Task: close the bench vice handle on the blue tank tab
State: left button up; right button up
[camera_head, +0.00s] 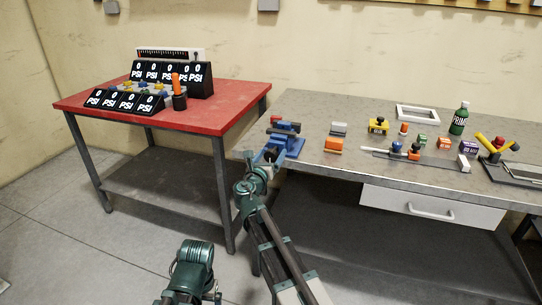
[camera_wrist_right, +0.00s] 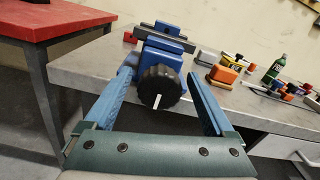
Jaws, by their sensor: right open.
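The blue bench vice (camera_head: 290,143) stands at the left end of the grey workbench. In the right wrist view the vice (camera_wrist_right: 172,45) shows dark grey jaw bars on top and a round black handle knob (camera_wrist_right: 158,88) with a white mark facing me. My right gripper (camera_head: 269,154) is at the vice's front; in its wrist view the blue fingers (camera_wrist_right: 158,76) are spread wide, one on each side of the knob, with visible gaps. I cannot make out a separate blue tank tab in the jaws. My left gripper is not in view.
The grey workbench (camera_head: 345,170) carries an orange block (camera_head: 334,145), a green bottle (camera_head: 460,118) and several small parts right of the vice. A red table (camera_head: 225,107) with PSI displays (camera_head: 172,78) stands to the left, beyond a narrow gap.

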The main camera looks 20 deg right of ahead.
jog(key=shift+c, duration=0.3)
jog(key=c, duration=1.3)
